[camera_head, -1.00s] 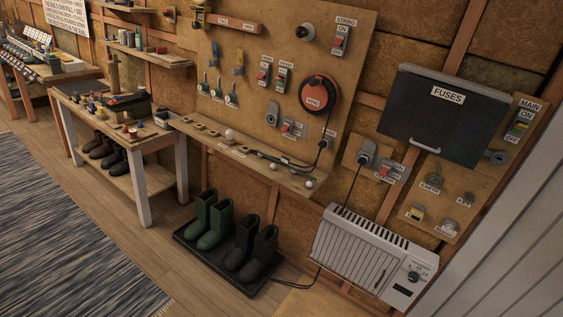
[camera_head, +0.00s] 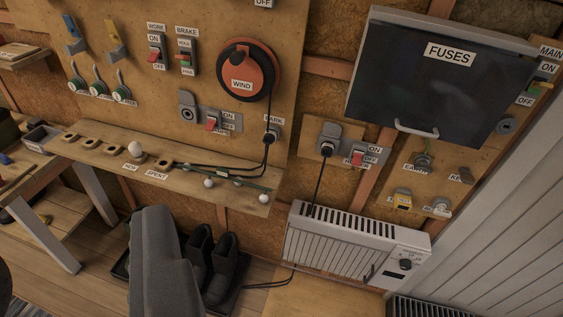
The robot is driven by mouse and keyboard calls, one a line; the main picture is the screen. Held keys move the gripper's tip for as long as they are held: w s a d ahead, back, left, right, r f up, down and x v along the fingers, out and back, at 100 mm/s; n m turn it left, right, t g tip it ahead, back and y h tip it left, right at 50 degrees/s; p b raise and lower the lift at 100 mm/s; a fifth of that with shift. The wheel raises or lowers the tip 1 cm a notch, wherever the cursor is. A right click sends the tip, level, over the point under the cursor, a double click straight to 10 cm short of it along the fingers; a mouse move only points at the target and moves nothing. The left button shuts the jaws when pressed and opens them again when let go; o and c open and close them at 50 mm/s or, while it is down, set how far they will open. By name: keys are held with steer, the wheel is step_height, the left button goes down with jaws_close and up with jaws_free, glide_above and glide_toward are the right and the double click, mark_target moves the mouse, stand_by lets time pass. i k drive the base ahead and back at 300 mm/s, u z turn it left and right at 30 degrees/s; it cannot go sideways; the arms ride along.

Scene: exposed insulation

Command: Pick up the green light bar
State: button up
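A thin green light bar (camera_head: 218,178) with several round white bulbs lies on the narrow wooden ledge (camera_head: 120,171) below the pegboard. A dark cable runs from near the bar up to a socket marked "DARK". A grey part of mine, seemingly my gripper (camera_head: 160,262), rises from the bottom edge, left of centre. It appears below and to the left of the bar, in front of the boots, apart from the bar in the picture. Its fingertips cannot be made out, so its opening is unclear.
A round white bulb (camera_head: 135,149) stands in a ledge hole left of the bar. Black boots (camera_head: 222,268) are on the floor below. A white heater (camera_head: 350,246) hangs at right, under the fuse box (camera_head: 430,85). A workbench (camera_head: 45,235) stands at left.

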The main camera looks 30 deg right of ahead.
mark_target(221, 172)
steer(key=z, duration=0.6)
steer(key=i, duration=1.2)
steer(key=z, duration=0.55)
